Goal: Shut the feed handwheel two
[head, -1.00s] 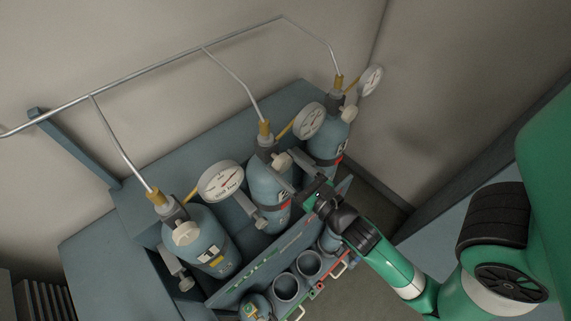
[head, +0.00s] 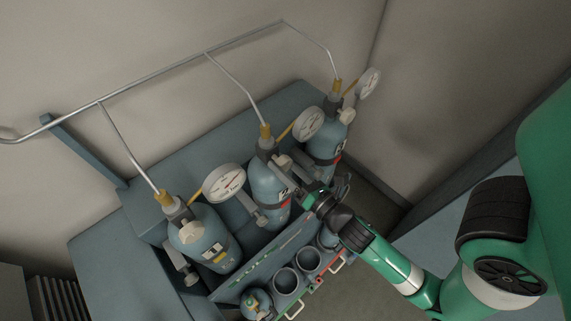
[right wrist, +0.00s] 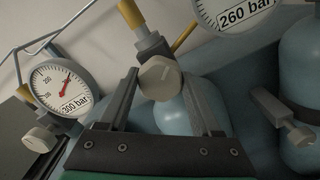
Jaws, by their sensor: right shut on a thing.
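Three blue-grey cylinders stand in a row in the head view, each with a valve, a handwheel and a gauge. My right gripper (head: 290,167) reaches the valve of the middle cylinder (head: 267,184). In the right wrist view, a pale grey handwheel (right wrist: 160,82) with a line mark on its face sits between the two fingers, and the gripper is shut on it. I take it for feed handwheel two; no number shows on it. In the head view, my fingers partly cover this handwheel. My left gripper is not in view.
The left cylinder (head: 204,237) and right cylinder (head: 327,145) stand close on either side. Round white gauges, one (head: 225,181) by the left cylinder, crowd the valves. A metal pipe (head: 150,82) runs above. A panel with cup holders (head: 286,281) lies in front.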

